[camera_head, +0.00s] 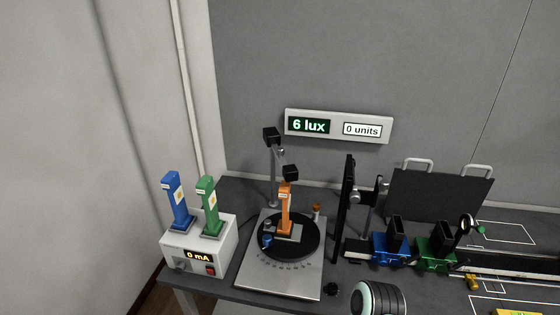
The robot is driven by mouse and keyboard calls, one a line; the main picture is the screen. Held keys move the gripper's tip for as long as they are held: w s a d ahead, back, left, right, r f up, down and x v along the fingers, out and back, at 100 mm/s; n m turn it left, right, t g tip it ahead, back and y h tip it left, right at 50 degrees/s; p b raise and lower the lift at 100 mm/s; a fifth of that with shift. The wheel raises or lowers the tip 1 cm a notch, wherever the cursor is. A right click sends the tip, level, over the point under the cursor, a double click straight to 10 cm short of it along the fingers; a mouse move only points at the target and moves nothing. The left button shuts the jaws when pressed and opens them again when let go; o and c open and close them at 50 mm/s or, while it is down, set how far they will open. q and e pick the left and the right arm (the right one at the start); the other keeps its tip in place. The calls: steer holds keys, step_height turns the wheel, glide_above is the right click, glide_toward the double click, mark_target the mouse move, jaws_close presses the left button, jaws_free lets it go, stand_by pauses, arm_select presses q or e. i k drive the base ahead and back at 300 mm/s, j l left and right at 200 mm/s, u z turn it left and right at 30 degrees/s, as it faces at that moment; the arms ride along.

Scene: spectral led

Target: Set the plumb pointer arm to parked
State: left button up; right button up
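A grey post (275,188) stands behind a round black turntable (304,250) on a pale square base plate (291,286). Near its top it carries a jointed arm (281,153) with a black block (271,137) at the upper left and another black block (290,172) at the lower right. The lower block appears just above an orange upright piece (285,205) on the turntable. This jointed arm may be the plumb pointer arm, but I cannot read any label or parked mark.
A white supply box (198,268) reading 0 mA, with blue (176,205) and green (209,208) uprights, stands left. A tall black panel (344,210) and a rail (508,263) with blue and green carriers stand right. A display (338,127) reads 6 lux, 0 units.

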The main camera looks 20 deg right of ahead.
mark_target(271, 136)
steer(key=z, duration=0.75)
